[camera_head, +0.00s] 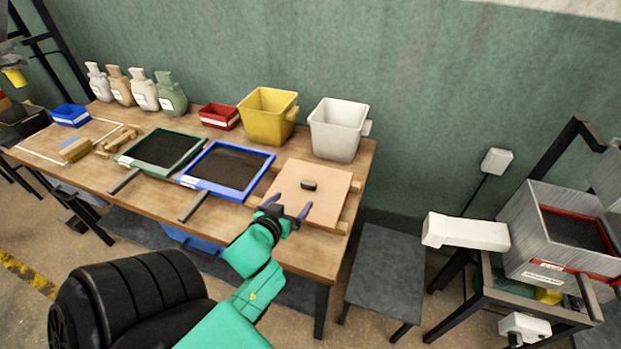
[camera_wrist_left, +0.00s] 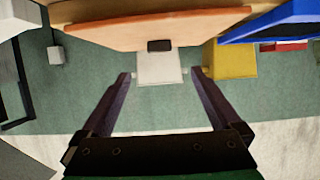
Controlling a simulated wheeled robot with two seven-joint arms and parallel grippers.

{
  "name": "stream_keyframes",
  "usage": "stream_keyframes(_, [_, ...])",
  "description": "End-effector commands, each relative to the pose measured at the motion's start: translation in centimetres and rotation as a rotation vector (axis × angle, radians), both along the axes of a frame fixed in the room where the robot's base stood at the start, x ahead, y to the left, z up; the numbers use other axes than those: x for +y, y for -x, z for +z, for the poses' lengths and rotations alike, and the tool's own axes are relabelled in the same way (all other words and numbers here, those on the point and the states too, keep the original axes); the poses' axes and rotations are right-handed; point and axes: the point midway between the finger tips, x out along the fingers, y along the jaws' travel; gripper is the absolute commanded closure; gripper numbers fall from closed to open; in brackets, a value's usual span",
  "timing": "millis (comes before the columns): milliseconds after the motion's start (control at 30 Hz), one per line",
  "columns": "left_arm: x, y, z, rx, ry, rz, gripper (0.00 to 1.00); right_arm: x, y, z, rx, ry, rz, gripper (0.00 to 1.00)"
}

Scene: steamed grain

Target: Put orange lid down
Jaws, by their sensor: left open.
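The orange lid (camera_head: 325,206) is a flat, pale orange square panel with a small dark handle (camera_head: 308,185) on top. It lies flat at the right end of the wooden table, with wooden strips showing at its edges. My left gripper (camera_head: 290,211) is open and empty at the lid's near-left part, its fingers apart and short of the handle. In the left wrist view the lid (camera_wrist_left: 120,32) fills the top, and the handle (camera_wrist_left: 160,45) shows beyond and between the open fingertips (camera_wrist_left: 161,74). My right gripper is not in view.
A blue-framed dark tray (camera_head: 228,168) sits just left of the lid, with a green-framed tray (camera_head: 160,149) beyond it. A yellow bin (camera_head: 268,115) and a white bin (camera_head: 338,130) stand behind. A low grey bench (camera_head: 385,275) and a metal machine (camera_head: 560,230) are at right.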

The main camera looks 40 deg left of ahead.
Motion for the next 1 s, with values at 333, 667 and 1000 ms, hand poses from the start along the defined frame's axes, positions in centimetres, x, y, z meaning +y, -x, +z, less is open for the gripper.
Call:
stream_keyframes(333, [2.2, -6.4, -2.5, 0.0, -0.002, -0.001, 0.03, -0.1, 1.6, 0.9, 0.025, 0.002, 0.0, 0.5])
stream_keyframes(667, [3.5, -10.7, -4.4, 0.0, -0.003, -0.001, 0.03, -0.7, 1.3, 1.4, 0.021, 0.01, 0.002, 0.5])
stream_keyframes(1000, [3.5, -10.7, -4.5, 0.0, -0.002, -0.002, 0.56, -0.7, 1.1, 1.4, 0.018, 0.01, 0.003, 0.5])
